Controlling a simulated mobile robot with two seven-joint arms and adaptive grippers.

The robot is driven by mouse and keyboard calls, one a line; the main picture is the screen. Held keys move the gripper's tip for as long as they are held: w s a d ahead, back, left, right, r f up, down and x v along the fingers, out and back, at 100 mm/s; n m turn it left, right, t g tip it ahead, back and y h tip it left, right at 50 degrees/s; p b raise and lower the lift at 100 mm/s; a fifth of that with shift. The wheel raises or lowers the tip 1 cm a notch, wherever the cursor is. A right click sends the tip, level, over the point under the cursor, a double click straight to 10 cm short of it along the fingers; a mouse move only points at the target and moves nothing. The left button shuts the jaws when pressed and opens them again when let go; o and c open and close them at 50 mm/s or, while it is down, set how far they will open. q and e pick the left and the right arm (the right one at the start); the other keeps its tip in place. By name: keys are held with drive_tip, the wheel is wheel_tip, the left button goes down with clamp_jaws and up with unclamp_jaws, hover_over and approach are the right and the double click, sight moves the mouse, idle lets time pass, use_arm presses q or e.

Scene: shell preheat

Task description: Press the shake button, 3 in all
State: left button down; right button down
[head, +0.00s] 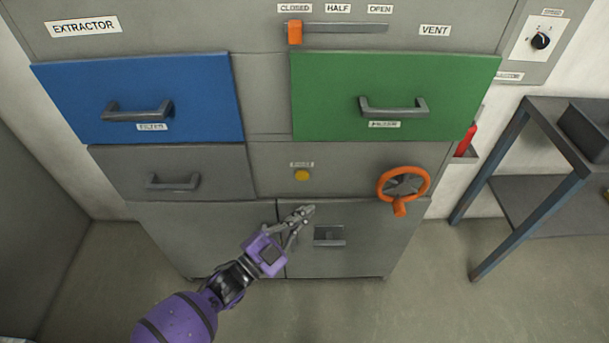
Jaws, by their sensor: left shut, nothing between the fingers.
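The button (302,175) is a round yellow knob on the grey panel between the lower left drawer and the orange handwheel. A small label (301,164) sits just above it, too small to read surely. My left gripper (309,210) is shut and empty. In the picture its fingertips are just below the button, in front of the lower cabinet doors, and apart from the button. The button is in full view. My right gripper does not show.
An orange handwheel (403,184) sticks out right of the button. A blue drawer (142,90) and a green drawer (390,90) with bar handles are above. A grey drawer (170,172) is at left. A metal table (530,110) stands at right. The floor in front is clear.

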sight(302, 175)
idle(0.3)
